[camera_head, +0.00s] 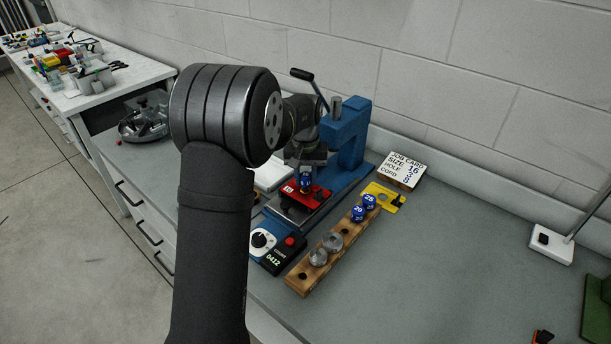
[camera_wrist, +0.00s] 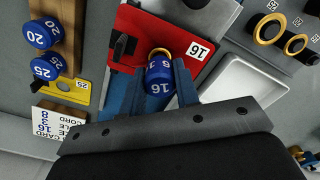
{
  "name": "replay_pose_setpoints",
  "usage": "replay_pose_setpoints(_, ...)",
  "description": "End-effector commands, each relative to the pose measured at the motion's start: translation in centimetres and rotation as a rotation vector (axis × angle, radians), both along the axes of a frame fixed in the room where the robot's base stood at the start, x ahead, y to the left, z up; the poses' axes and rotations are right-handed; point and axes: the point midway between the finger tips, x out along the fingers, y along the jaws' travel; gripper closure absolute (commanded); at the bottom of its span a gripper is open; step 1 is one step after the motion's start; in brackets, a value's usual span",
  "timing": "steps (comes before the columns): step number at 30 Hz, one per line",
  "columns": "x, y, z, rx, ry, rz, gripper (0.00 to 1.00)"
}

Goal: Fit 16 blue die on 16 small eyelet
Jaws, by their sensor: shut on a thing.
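My gripper (camera_wrist: 160,82) is shut on a blue die (camera_wrist: 159,76) marked 16, which is between its two fingers in the wrist view. A gold eyelet ring (camera_wrist: 159,51) shows at the die's far end; I cannot tell whether they touch. Both are over a red plate (camera_wrist: 140,30) labelled 16. In the head view the blue die (camera_head: 306,181) hangs from my gripper at the red plate (camera_head: 320,197), in front of the blue press (camera_head: 347,140). The gap between die and plate is hard to judge.
A wooden rack (camera_head: 302,283) holds blue dies 20 (camera_head: 357,213) and 25 (camera_head: 370,201), and two silver dies. A yellow plate (camera_head: 397,199) and a job card (camera_head: 402,168) reading size 16 stand behind. A white tray (camera_wrist: 229,88) and larger brass rings (camera_wrist: 268,28) lie right.

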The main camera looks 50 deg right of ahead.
Motion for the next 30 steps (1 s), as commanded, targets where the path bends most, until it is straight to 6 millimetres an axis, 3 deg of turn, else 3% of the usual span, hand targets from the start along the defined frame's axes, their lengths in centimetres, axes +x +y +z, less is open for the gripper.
replay_pose_setpoints(25,0.0,0.0,-1.1,-0.001,-0.001,0.000,0.98)
replay_pose_setpoints(26,0.0,0.0,-1.1,-0.001,-0.001,0.000,0.66)
replay_pose_setpoints(29,0.0,0.0,-1.1,-0.001,-0.001,0.000,0.46)
replay_pose_setpoints(30,0.0,0.0,-1.1,-0.001,-0.001,0.000,0.46)
